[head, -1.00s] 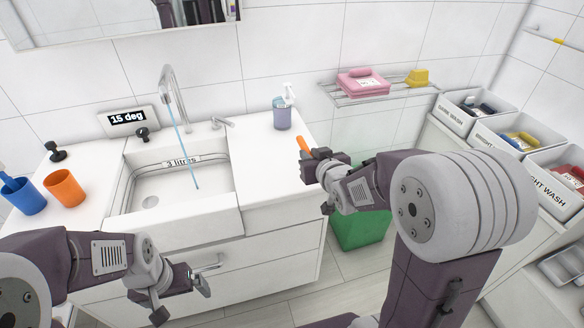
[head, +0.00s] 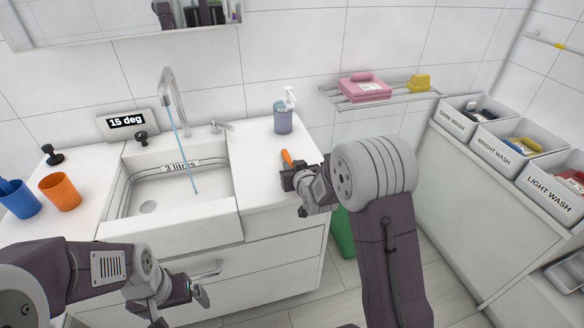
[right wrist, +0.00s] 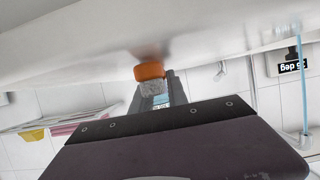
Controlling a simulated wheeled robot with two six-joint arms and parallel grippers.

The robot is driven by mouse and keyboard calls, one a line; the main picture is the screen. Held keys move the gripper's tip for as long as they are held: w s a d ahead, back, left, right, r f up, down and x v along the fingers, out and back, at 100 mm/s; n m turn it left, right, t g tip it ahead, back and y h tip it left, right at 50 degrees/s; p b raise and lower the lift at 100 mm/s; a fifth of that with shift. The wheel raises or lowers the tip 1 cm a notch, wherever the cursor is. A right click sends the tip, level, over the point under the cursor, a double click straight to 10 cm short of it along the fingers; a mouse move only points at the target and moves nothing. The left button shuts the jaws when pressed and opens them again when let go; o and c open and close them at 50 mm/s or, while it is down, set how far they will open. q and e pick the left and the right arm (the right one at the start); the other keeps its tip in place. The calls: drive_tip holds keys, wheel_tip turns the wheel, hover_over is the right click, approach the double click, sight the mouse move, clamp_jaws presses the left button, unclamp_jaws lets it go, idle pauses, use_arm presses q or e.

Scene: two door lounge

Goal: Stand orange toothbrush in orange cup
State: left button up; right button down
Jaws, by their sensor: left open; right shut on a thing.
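The orange cup (head: 60,192) stands upright on the counter left of the sink, and no toothbrush shows in it. My right gripper (head: 290,174) is shut on the orange toothbrush (head: 287,157) at the right end of the counter, far to the right of the cup. In the head view only a short orange length sticks up above the jaws. My left gripper (head: 201,293) is open and empty, low in front of the drawers.
A blue cup (head: 20,200) holding a blue item stands beside the orange cup. Water runs from the tap (head: 167,88) into the sink (head: 150,192). A soap dispenser (head: 283,120) stands at the counter's back right. A green bin (head: 343,235) is partly hidden behind my right arm.

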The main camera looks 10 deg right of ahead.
drive_tip(key=shift+f, duration=0.2)
drive_tip(key=c, duration=1.3)
unclamp_jaws()
drive_tip(key=shift+r, duration=0.1)
